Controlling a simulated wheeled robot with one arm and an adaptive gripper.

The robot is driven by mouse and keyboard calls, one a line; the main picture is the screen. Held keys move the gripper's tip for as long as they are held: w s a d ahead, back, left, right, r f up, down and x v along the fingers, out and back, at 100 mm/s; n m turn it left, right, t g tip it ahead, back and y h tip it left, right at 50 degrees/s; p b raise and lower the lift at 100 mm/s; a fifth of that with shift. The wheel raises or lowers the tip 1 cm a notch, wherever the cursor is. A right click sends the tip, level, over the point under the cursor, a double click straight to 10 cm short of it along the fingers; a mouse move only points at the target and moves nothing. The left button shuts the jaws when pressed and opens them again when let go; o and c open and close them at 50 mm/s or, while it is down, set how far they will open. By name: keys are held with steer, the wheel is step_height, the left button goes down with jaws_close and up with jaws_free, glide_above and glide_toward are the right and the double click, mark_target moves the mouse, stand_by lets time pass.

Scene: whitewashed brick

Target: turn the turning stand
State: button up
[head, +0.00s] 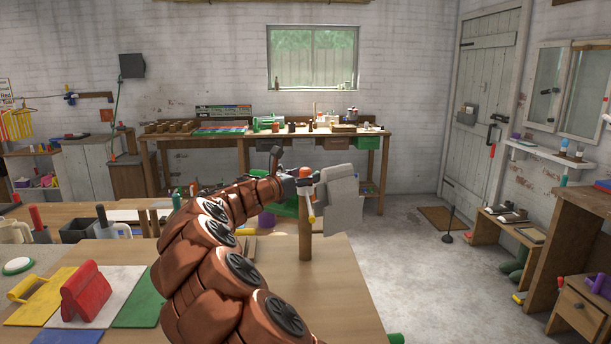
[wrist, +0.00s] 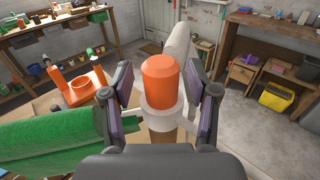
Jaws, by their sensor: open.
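The turning stand has a wooden post (head: 305,238) rising from the near table. Its top shows in the wrist view as a pale hub (wrist: 160,118) with an orange cap (wrist: 160,80). A grey panel (head: 343,205) hangs at its right in the head view, and a green piece (wrist: 45,145) extends left in the wrist view. My gripper (wrist: 160,90) is open, with one finger on each side of the cap and hub. Whether the fingers touch them I cannot tell. In the head view my arm partly hides the stand.
A red-handled block (head: 88,292), a yellow-handled piece (head: 38,287) and coloured squares lie on the near table (head: 345,290) at left. Jugs stand behind them. A crowded workbench (head: 215,142) lines the back wall. The floor (head: 410,270) at right is mostly clear.

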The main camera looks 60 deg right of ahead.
steer(key=shift+d, duration=0.25)
steer(key=shift+c, duration=0.4)
steer(key=shift+s, duration=0.1)
jaws_close()
